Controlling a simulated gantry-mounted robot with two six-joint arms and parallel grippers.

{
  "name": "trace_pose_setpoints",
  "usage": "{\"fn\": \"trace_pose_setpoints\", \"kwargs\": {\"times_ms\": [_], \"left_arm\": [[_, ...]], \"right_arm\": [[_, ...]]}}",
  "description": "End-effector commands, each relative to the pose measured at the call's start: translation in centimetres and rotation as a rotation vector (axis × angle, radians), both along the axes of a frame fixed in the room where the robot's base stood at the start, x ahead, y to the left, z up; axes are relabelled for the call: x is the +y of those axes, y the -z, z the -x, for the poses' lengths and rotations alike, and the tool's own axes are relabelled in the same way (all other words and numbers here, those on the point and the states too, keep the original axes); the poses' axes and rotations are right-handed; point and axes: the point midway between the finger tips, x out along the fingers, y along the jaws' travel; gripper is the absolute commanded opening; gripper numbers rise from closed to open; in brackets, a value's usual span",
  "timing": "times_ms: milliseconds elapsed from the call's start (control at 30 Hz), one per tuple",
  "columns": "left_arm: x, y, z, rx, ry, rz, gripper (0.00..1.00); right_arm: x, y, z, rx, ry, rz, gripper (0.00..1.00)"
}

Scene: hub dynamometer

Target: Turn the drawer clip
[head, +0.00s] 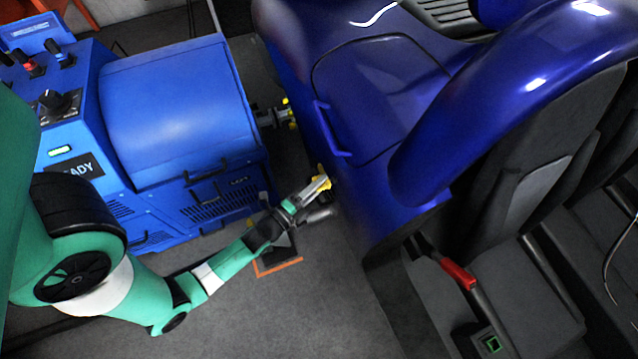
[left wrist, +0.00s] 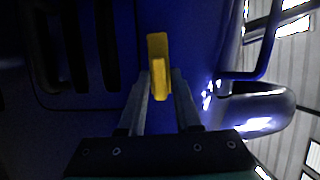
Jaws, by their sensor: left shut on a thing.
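The drawer clip, a small yellow piece (head: 323,176), is at the lower left side of the dark blue car body (head: 350,180). In the left wrist view, the yellow clip (left wrist: 157,48) stands upright against a dark blue surface. My left gripper (head: 317,187) reaches it from the lower left. In the left wrist view its two fingers (left wrist: 160,88) are on either side of the clip's lower part, shut on it. The fingers partly hide the clip in the head view. My right gripper is not in view.
A blue dynamometer cabinet (head: 180,110) with knobs stands at the left, with a yellow-tipped shaft coupling (head: 278,115) between it and the car. A red-handled lever (head: 458,275) and black seats are at the right. Grey floor (head: 310,300) is clear in front.

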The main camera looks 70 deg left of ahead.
Motion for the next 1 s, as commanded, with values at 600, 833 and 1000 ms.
{"fn": "trace_pose_setpoints", "kwargs": {"times_ms": [600,833,1000], "left_arm": [[0.1,-1.0,0.0,-0.015,-0.003,0.424,0.00],[0.1,-0.9,0.0,-0.027,-0.004,0.643,0.00],[0.1,-0.7,0.0,-0.036,-0.002,0.804,0.00]], "right_arm": [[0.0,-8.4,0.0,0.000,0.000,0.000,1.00],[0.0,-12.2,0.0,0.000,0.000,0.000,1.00],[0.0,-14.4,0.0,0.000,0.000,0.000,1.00]]}}
